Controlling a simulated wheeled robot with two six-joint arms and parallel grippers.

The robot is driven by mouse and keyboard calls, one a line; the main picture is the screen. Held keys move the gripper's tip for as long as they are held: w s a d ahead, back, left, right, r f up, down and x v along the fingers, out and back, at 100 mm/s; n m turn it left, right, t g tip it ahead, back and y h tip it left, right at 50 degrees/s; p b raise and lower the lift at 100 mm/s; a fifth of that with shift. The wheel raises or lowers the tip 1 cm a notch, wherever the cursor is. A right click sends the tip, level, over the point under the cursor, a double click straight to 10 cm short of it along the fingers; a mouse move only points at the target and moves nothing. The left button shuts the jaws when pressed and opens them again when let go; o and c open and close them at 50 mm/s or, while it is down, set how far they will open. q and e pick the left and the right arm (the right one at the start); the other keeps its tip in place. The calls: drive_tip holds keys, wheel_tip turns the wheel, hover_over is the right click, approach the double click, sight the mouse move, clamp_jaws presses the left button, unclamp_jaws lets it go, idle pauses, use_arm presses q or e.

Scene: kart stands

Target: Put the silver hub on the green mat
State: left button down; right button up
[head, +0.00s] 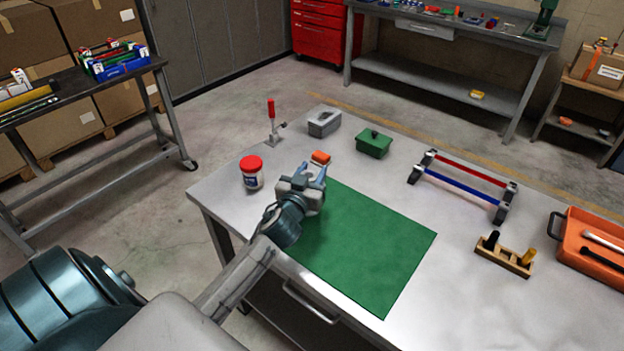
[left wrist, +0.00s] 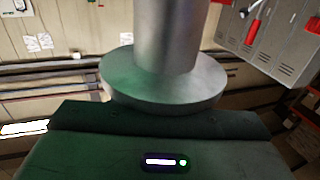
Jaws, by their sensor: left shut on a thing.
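The silver hub (left wrist: 165,75), a shiny metal cylinder with a wide round flange, fills the upper middle of the left wrist view. My left gripper (head: 314,178) is shut on it. In the head view the hub is mostly hidden by the gripper and cannot be made out clearly. The gripper is over the far left edge of the green mat (head: 368,248), which lies flat and bare on the grey table. I cannot tell whether the hub touches the mat. My right gripper is not in view.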

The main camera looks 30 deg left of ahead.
use_arm(q)
wheel_tip(320, 180, down, 3)
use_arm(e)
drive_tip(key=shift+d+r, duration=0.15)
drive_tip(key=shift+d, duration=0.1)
use_arm(q)
drive_tip(key=shift+f, duration=0.2)
drive_tip(key=c, duration=0.9)
unclamp_jaws()
drive_tip(key=shift+s, duration=0.1)
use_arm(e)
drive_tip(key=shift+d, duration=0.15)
